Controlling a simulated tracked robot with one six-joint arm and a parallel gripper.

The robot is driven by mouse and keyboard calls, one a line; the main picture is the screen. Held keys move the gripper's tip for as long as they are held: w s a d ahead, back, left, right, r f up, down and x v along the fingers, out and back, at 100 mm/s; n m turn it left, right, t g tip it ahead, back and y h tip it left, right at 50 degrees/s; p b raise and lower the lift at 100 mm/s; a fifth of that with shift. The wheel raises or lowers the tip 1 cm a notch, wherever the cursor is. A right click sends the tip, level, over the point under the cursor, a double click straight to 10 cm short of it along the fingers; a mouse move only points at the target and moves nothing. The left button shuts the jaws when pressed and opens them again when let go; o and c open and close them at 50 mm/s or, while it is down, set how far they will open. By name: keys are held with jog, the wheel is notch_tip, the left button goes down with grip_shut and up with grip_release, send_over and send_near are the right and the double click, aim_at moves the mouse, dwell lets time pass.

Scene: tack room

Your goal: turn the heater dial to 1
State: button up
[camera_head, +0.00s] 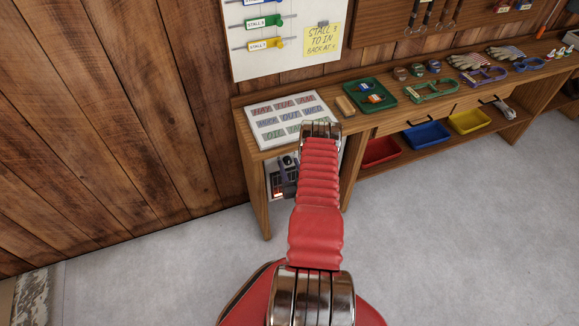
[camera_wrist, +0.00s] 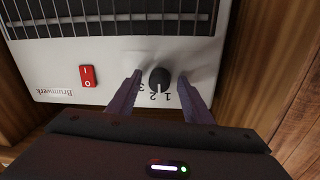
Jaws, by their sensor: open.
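The heater (camera_wrist: 215,48) has a white front with a dark grille and fills most of the wrist view. It appears upside down there. Its round black dial (camera_wrist: 159,77) has the numbers 1, 2 and 3 printed beside it. A pale pointer line on the dial faces the printed numbers, near the 2; its exact setting is hard to tell. My gripper (camera_wrist: 159,80) is open, with one purple finger on each side of the dial and visible gaps between. In the head view, the heater (camera_head: 278,196) stands under the bench's left end, partly hidden by my red arm.
A red rocker switch (camera_wrist: 88,76) is beside the dial. The wooden bench (camera_head: 263,222) stands over the heater and carries a white lettered board (camera_head: 262,119) and a green tray (camera_head: 351,96). Red, blue and yellow bins sit on its lower shelf. The grey floor in front is clear.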

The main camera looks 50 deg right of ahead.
jog(key=shift+c, duration=0.3)
jog(key=c, duration=1)
jog(key=shift+n, duration=2)
jog(key=o, duration=1.1)
jog(key=shift+c, duration=0.2)
jog(key=shift+s, duration=0.15)
